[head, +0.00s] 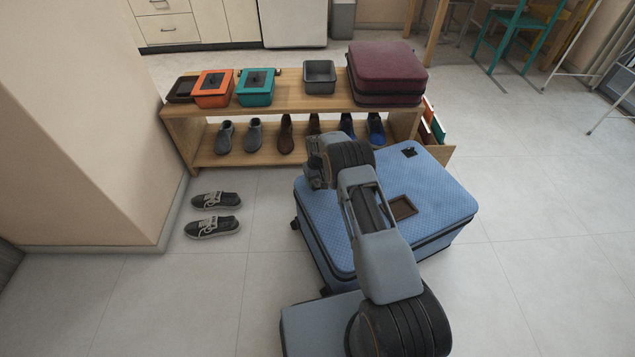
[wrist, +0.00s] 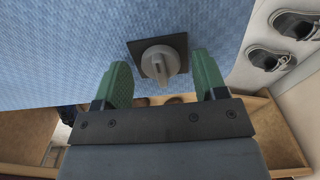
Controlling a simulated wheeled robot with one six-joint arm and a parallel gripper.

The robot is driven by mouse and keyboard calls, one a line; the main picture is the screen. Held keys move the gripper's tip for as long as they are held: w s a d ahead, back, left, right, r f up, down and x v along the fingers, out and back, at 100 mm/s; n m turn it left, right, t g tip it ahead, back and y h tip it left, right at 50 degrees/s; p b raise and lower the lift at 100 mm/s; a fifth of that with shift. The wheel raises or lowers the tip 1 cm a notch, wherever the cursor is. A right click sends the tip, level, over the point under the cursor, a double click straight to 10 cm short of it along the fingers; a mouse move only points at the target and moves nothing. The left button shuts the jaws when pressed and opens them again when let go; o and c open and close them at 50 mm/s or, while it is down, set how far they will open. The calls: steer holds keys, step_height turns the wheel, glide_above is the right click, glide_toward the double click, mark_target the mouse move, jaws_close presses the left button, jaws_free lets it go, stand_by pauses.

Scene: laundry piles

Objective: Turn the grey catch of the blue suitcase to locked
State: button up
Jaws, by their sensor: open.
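The blue suitcase (head: 445,200) lies flat on the floor, and its patterned shell fills the upper part of the wrist view (wrist: 60,50). The grey catch (wrist: 158,62) is a round knob with a raised bar on a dark square plate (wrist: 174,42). The bar runs roughly up and down in the wrist view. My gripper (wrist: 162,68) is open, with one green finger on each side of the catch and a gap on both sides. I cannot tell its height above the plate. In the head view my arm hides the gripper and the catch.
A wooden bench (head: 300,104) with several shoes stands behind the suitcase. It carries an orange box (head: 213,92), a teal box (head: 256,98), a grey bin (head: 319,77) and a maroon suitcase (head: 385,70). Black shoes (head: 212,227) lie left.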

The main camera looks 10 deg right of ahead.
steer(key=shift+f, duration=0.15)
steer(key=shift+c, duration=0.2)
steer(key=c, duration=0.8)
steer(key=shift+c, duration=0.2)
